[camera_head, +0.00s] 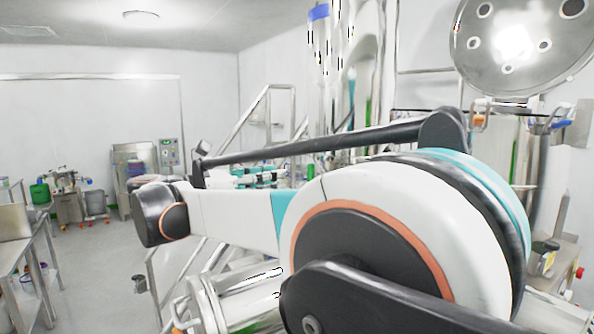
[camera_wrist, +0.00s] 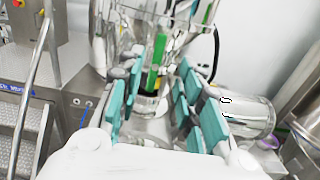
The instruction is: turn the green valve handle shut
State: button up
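The green valve handle (camera_wrist: 157,62) shows in the wrist view as an upright green bar with a dark and yellow part below it, in front of shiny steel pipework. My gripper (camera_wrist: 160,82) is open, with teal pads on its fingers to the left and right. The handle appears in the gap between the fingertips; I cannot tell how far beyond them it is, and I see no contact. In the head view my gripper (camera_head: 262,176) shows partly behind my arm, its teal pads in front of the steel equipment. I cannot pick out the handle surely there.
A steel cylinder (camera_wrist: 247,117) lies right of my gripper in the wrist view. A steel cabinet (camera_wrist: 75,85) and steps with a handrail (camera_wrist: 38,75) stand left. In the head view a round steel lid (camera_head: 520,75) hangs upper right; open floor (camera_head: 100,275) lies left.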

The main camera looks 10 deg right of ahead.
jog(key=p+x, duration=0.1)
jog(key=x, duration=0.8)
jog(key=shift+p, duration=0.35)
jog(key=shift+d, duration=0.1)
grip_shut()
